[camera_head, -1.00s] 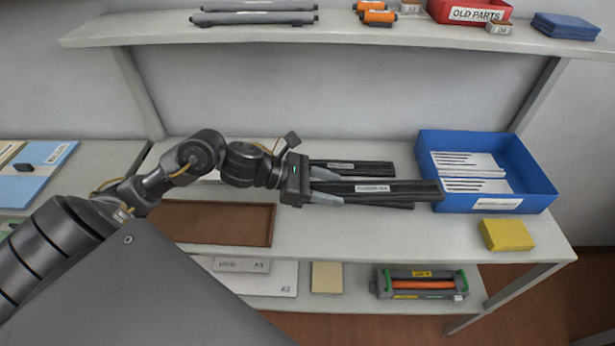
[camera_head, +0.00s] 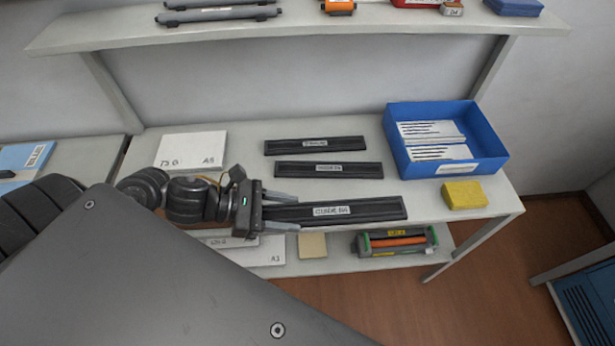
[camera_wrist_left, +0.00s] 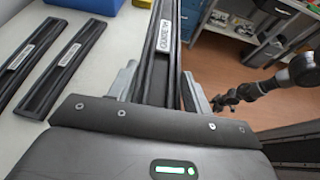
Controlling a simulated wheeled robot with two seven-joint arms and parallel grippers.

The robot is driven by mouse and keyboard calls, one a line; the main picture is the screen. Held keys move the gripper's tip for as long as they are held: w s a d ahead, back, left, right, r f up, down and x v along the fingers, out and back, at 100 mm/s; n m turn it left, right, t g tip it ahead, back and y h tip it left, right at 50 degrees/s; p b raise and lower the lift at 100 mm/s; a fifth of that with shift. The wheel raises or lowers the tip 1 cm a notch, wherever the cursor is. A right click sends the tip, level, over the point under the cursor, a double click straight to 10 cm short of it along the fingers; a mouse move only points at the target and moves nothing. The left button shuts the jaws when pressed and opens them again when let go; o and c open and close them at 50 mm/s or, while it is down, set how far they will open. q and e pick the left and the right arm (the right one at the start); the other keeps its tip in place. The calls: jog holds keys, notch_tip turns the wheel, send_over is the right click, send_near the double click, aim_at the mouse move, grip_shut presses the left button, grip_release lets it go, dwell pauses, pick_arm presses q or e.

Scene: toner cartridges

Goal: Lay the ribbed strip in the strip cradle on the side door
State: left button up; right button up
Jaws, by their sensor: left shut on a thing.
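My left gripper (camera_head: 297,211) is shut on a long black strip (camera_head: 375,209) with a white label. It holds the strip by its near end, and the rest points to the right above the shelf's front edge. In the left wrist view the held strip (camera_wrist_left: 158,55) runs away between the fingers (camera_wrist_left: 162,85). Two similar black strips lie on the shelf behind it, a far one (camera_head: 350,145) and a nearer one (camera_head: 360,170). The side door and its strip cradle cannot be made out. A dark arm, seemingly my right (camera_wrist_left: 228,100), shows small in the left wrist view.
A blue bin (camera_head: 490,145) with white labelled items stands on the shelf at right, a yellow block (camera_head: 464,195) before it. A grey-green unit with an orange roller (camera_head: 395,241) sits on the lower shelf. A blue-fronted cabinet (camera_head: 580,300) stands at lower right beyond open floor.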

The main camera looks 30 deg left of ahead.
pick_arm(q)
jog(key=w+a+f+b, duration=0.1)
jog(key=w+f+b, duration=0.2)
jog(key=w+b, duration=0.3)
send_over(302, 197)
jog(key=f, duration=0.5)
jog(key=shift+s+d+f+p, duration=0.1)
jog(key=shift+s+f+p, duration=0.15)
jog(key=shift+s+p, duration=0.1)
jog(key=shift+w+f, duration=0.25)
jog(key=shift+f, duration=0.15)
notch_tip(302, 197, down, 3)
jog(key=shift+w+r+p, duration=0.1)
jog(key=shift+w+p, duration=0.05)
jog(key=shift+p, duration=0.4)
jog(key=shift+f, duration=0.25)
pick_arm(e)
jog(key=f, duration=0.5)
jog(key=shift+s+d+f, duration=0.1)
jog(key=shift+d+f, duration=0.15)
jog(key=shift+d, duration=0.05)
pick_arm(q)
jog(key=shift+f, duration=0.1)
